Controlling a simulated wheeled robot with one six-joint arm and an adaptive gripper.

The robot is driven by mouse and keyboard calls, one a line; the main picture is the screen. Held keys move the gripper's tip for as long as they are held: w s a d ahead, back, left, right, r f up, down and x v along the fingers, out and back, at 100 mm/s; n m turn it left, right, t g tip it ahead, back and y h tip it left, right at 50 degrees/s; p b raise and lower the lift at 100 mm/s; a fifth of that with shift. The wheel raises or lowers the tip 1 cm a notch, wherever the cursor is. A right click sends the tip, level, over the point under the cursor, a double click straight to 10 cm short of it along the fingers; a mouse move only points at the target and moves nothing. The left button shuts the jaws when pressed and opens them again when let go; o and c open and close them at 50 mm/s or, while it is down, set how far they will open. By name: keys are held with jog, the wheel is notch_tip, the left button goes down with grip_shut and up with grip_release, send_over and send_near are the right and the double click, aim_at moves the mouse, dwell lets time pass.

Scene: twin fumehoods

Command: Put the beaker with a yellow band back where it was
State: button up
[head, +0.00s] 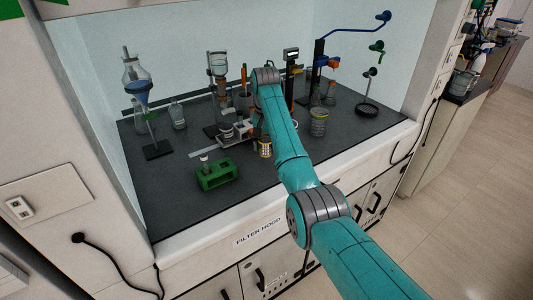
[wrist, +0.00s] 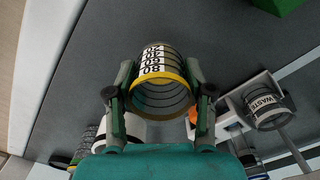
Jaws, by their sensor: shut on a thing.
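The beaker with a yellow band (wrist: 162,93) is clear, with black-and-white markings and dark rings. It sits between the two fingers of my gripper (wrist: 160,76) in the wrist view, and the fingers are shut on its sides. It looks empty. In the head view the beaker (head: 265,150) shows just below the end of my arm, over the front middle of the dark worktop. My arm hides much of the gripper there. I cannot tell whether the beaker's base touches the worktop.
A green rack (head: 216,176) stands to the left near the front edge. A beaker labelled WASTE (wrist: 268,110) is close by on a pale stand. A banded jar (head: 318,123) stands right of my arm. Dark worktop at front right is clear.

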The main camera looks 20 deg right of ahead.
aim_at(266, 154)
jog(key=shift+f, duration=1.9)
jog(key=shift+f, duration=0.1)
jog(key=o, duration=1.2)
notch_tip(266, 154, up, 12)
jog(key=shift+r, duration=0.1)
